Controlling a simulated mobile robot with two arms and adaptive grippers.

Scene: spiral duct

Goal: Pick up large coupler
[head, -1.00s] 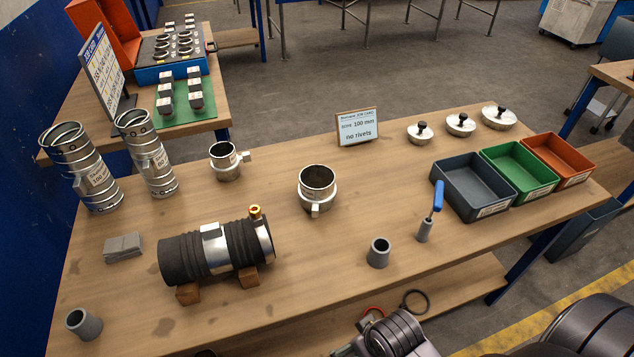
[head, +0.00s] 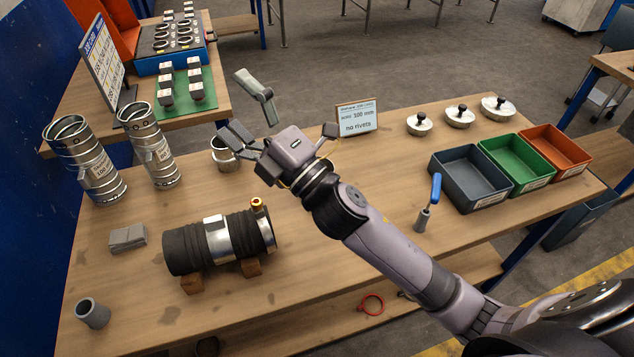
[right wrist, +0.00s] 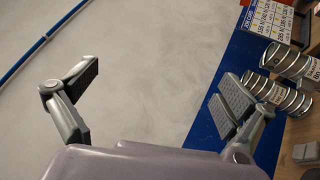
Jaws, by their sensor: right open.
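My right gripper (head: 248,116) is open and empty, raised over the back middle of the workbench. Its two spread fingers also show in the right wrist view (right wrist: 155,98), with only floor between them. The larger metal coupler is hidden now behind my right wrist and forearm in the head view; the earlier frame shows it standing at the bench's middle. A smaller metal coupler (head: 226,160) stands behind the gripper, partly covered by its finger. Neither coupler shows between the fingers in the right wrist view. My left gripper is not in view.
Two spiral ducts (head: 84,165) (head: 150,150) stand at left. A black flexible duct (head: 205,243) lies on wooden blocks in front. A small sign (head: 357,117), several lidded metal caps (head: 459,117), a blue-handled tool (head: 434,195) and three bins (head: 470,178) are farther right.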

